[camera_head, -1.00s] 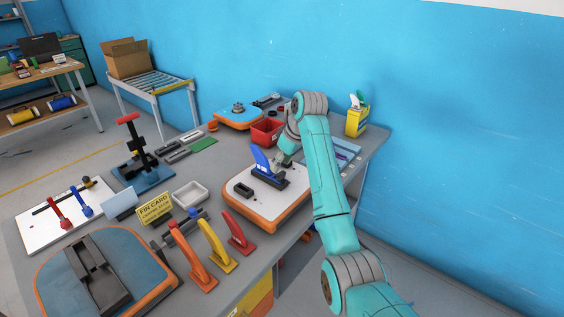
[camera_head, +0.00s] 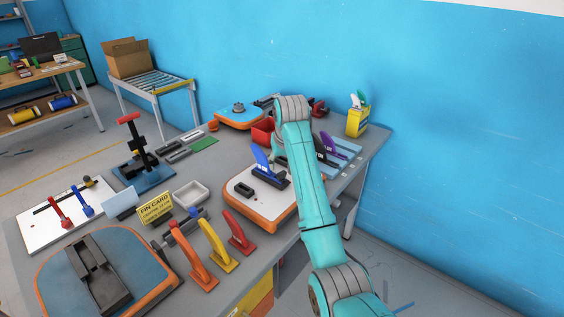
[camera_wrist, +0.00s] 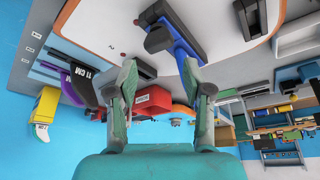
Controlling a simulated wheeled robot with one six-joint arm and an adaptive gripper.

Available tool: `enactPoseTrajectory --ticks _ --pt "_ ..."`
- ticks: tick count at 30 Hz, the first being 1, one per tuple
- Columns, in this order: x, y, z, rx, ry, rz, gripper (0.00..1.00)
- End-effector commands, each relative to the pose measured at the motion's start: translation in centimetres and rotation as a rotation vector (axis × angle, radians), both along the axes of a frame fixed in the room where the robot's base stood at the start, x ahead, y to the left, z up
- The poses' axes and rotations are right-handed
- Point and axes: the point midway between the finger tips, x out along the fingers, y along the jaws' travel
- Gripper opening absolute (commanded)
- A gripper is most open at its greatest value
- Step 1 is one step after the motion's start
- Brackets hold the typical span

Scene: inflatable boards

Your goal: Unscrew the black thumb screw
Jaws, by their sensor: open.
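I cannot make out the black thumb screw for certain at this size. A blue fin (camera_head: 261,160) stands on a black base (camera_head: 270,180) on the white, orange-edged board (camera_head: 243,200). In the wrist view, this blue fin (camera_wrist: 184,45) shows at the top with a black block (camera_wrist: 158,40) beside it. In the head view my arm hides most of the gripper.
A red bin (camera_head: 262,131), a black fin (camera_head: 322,150) and a purple fin (camera_head: 338,147) are near the far board end. Red (camera_head: 238,232), yellow (camera_head: 217,246) and orange (camera_head: 195,257) fins stand in front.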

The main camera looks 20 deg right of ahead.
Motion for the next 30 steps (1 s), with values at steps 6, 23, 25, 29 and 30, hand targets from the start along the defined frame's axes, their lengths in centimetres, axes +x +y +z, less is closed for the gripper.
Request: enactPoseTrajectory --ticks 6,23,25,29,30 --pt "0.01 0.04 0.04 0.000 -0.001 -0.051 0.50" --pt "0.08 0.22 0.02 -0.001 0.000 -0.384 0.50" --pt "0.07 0.19 0.02 0.000 0.000 -0.398 0.50" --pt "0.07 0.18 0.02 0.001 0.000 -0.400 0.50" --pt "0.07 0.18 0.03 0.000 0.000 -0.399 0.50"
